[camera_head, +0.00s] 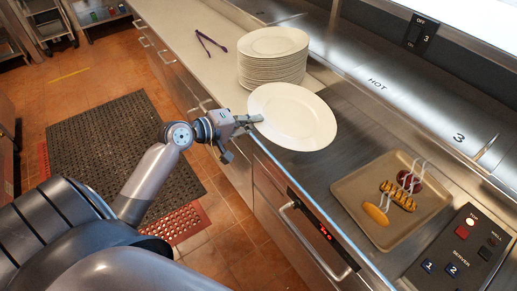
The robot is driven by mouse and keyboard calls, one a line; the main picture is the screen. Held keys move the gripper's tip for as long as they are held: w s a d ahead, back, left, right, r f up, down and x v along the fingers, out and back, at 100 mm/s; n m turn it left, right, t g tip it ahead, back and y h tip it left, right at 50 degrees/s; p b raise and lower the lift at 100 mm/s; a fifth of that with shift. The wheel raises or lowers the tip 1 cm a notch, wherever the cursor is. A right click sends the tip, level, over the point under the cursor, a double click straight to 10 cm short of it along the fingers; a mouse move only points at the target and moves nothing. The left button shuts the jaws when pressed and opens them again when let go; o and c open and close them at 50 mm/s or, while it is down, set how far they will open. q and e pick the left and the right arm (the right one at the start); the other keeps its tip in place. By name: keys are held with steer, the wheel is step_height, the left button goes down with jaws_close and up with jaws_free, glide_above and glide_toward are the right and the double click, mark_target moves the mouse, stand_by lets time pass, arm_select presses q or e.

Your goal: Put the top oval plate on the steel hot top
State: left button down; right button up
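A white oval plate (300,125) lies flat over the near left end of the steel hot top (342,164), just in front of the plate stack; it looks to rest there, though its underside is hidden. The stack of several white oval plates (272,70) stands at the back left of it. My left gripper (246,138) is at the plate's left rim, by the counter's front edge. Its fingers are spread apart, the upper one overlapping the rim in the picture. Whether it touches the plate is unclear. My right gripper is out of view.
A tan tray (350,193) with food and small tongs sits right on the steel top. Purple-handled tongs (211,42) lie on the pale counter left of the stack. A control panel (462,250) is at the lower right. An overhead shelf runs along the back.

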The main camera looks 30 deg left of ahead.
arm_select(q)
step_height(320, 180, down, 13)
steer(key=shift+r+b, duration=0.2)
steer(key=shift+b, duration=0.1)
steer(key=shift+f, duration=0.2)
steer(key=c, duration=1.8)
jaws_free()
steer(key=shift+r, duration=0.1)
steer(key=b+v, duration=0.3)
steer(key=v, duration=0.9)
